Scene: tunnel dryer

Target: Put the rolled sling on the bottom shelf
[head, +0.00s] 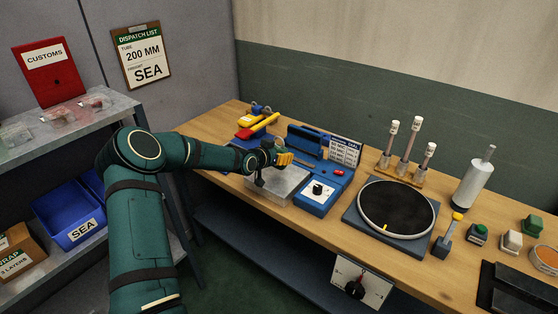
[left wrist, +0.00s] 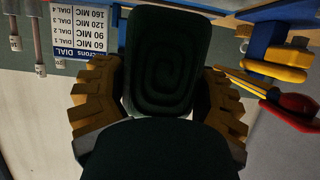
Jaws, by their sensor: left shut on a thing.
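The rolled sling (left wrist: 168,62) is a dark green coil with rounded corners in the left wrist view. It sits between the yellow fingers of my left gripper (left wrist: 160,98), which is shut on it. In the head view my left gripper (head: 282,158) is over the workbench, above a grey metal plate; the sling is mostly hidden there. A dark lower shelf (head: 262,238) runs under the bench and is bare where it shows. My right gripper is out of view.
The blue SEA bin (head: 75,222) and a brown carton (head: 22,262) stand on the rack. On the workbench (head: 330,222) are a blue dial unit (head: 320,198), a black turntable (head: 397,208) and several small tools. A dial panel (head: 360,284) hangs at the bench front.

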